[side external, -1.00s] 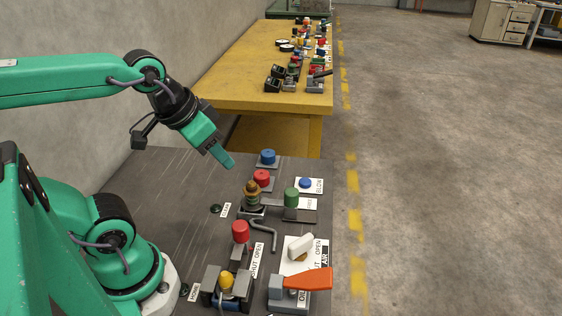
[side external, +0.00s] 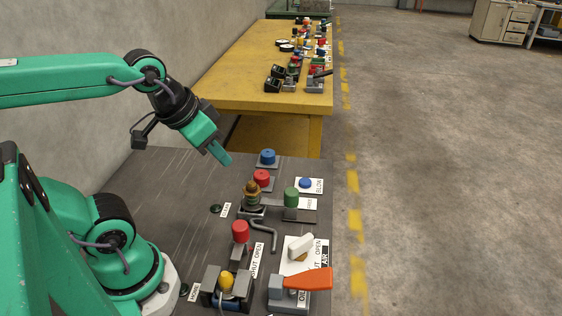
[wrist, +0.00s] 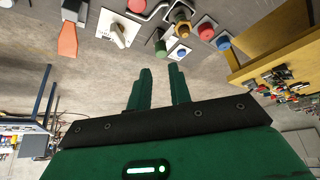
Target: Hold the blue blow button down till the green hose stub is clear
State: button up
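The blue blow button (side external: 305,183) sits on a white plate lettered BLOW, at the right of the dark bench. The green hose stub (side external: 291,196) appears to be the upright green cylinder just in front of it; it also shows in the wrist view (wrist: 159,46). A small dark green lamp (side external: 215,208) beside a CLEAR label looks unlit. My gripper (wrist: 160,70) is in the air above the bench, left of and behind the button, touching nothing. The wrist view shows a gap between its fingers and nothing held.
A red cap (side external: 262,177) and another blue cap (side external: 267,156) stand behind the brass spool (side external: 252,194). An orange lever (side external: 307,280), a white handle (side external: 301,245) and a second red cap (side external: 240,231) stand nearer. The bench's left side is mostly bare.

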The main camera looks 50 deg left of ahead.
jog(key=shift+w, duration=0.1)
grip_shut()
jog(key=w+a+n+g, duration=0.3)
jog(key=w+n, duration=0.2)
jog(key=w, duration=1.1)
jog(key=w+a+f+n+g, duration=0.2)
jog(key=w+f, duration=0.6)
jog(key=w, duration=0.4)
jog(key=shift+w+a+f+n+g, duration=0.15)
jog(key=shift+a+f+n+g, duration=0.2)
jog(key=shift+a+n, duration=0.5)
jog(key=shift+d, duration=0.25)
